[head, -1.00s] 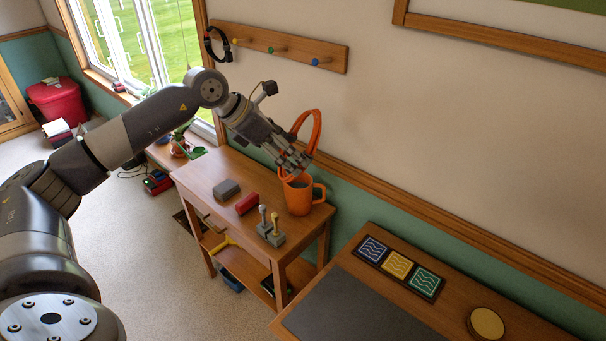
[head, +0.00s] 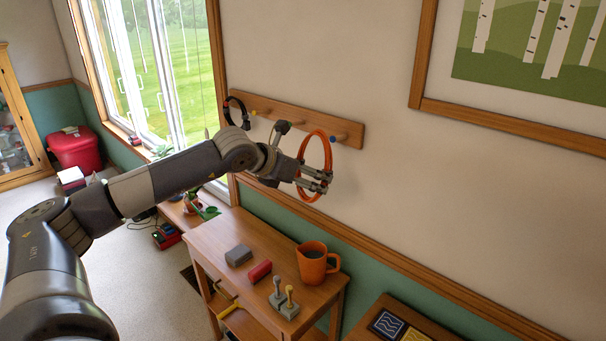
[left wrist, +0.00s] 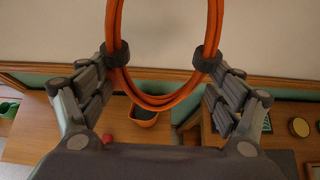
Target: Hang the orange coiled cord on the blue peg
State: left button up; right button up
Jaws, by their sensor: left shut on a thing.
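The orange coiled cord (head: 327,156) is a loop with dark ties, held upright near the wall. My left gripper (head: 318,182) is shut on its lower part. The left wrist view shows the cord (left wrist: 165,101) hanging between the fingers of my left gripper (left wrist: 163,88). The blue peg (head: 333,139) is at the right end of the wooden peg rail (head: 349,130). In the head view the cord's right side is close to the peg; I cannot tell whether they touch. My right gripper is not in view.
A dark headset-like band (head: 238,108) hangs at the rail's left end. Below stands a wooden table (head: 218,238) with an orange mug (head: 313,263), a red block (head: 260,271) and a grey block (head: 239,255). A framed picture (head: 530,60) is on the wall at right.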

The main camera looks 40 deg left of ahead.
pick_arm(q)
jog(key=w+f+p, duration=0.1)
jog(key=w+p, duration=0.3)
jog(key=w, duration=0.5)
jog(key=shift+w+d+f, duration=0.2)
jog(key=shift+d+f, duration=0.1)
jog(key=shift+d, duration=0.05)
dwell(0.5)
dwell(0.7)
jog(key=o, duration=1.2)
jog(key=shift+s, duration=0.15)
